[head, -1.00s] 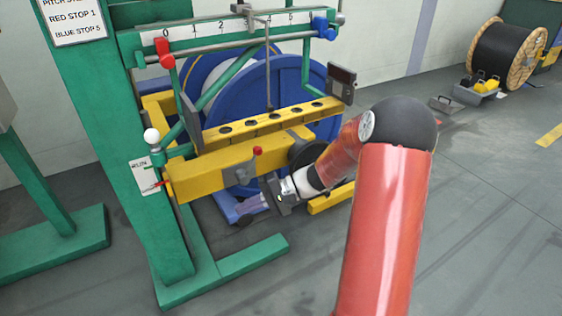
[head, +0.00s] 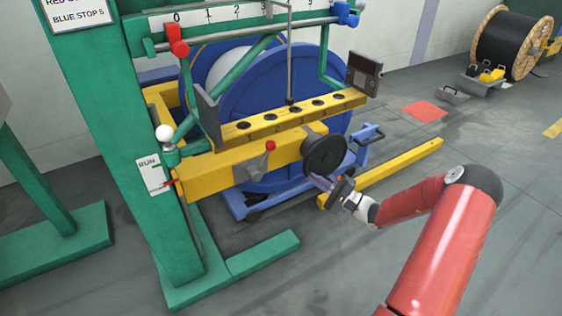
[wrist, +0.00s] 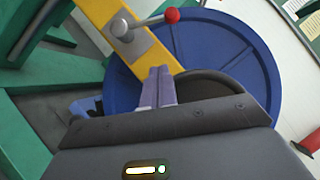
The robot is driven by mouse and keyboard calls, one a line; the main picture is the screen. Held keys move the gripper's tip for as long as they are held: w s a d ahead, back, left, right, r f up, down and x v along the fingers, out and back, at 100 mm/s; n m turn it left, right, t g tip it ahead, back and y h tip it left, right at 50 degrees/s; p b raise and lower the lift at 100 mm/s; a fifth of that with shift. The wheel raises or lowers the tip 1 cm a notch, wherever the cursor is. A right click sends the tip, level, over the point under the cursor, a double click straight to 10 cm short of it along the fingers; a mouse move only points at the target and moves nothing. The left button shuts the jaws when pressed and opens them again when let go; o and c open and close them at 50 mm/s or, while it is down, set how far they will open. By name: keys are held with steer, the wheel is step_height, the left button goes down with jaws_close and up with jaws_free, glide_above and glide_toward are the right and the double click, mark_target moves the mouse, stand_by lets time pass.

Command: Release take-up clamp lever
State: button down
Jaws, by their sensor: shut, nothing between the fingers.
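The clamp lever (head: 262,158) is a grey arm with a red ball knob, on a grey plate on the yellow beam's front face. Its knob points up and slightly right in the head view. In the wrist view the lever (wrist: 145,22) lies at the top, beyond my fingertips. My gripper (head: 318,182) is just below the black handwheel (head: 325,155), right of and lower than the lever, apart from it. Its purple fingers (wrist: 156,88) are together with nothing between them. Whether the fingers touch the handwheel cannot be told.
A blue reel (head: 290,92) stands behind the yellow beam (head: 205,178). A green post (head: 150,170) with a RUN plate and white-knobbed lever (head: 164,135) is at left. A yellow floor bar (head: 395,172) lies behind my wrist. The floor at right is mostly clear.

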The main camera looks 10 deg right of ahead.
steer(key=s+a+r+x, duration=0.1)
steer(key=s+x, duration=0.1)
steer(key=x, duration=1)
steer(key=shift+w+a+r, duration=0.15)
steer(key=shift+w+a, duration=0.05)
steer(key=shift+a, duration=0.3)
steer(key=shift+r, duration=0.1)
steer(key=shift+s+a+r+n+g, duration=0.1)
steer(key=shift+a+n+g, duration=0.15)
steer(key=shift+n, duration=0.25)
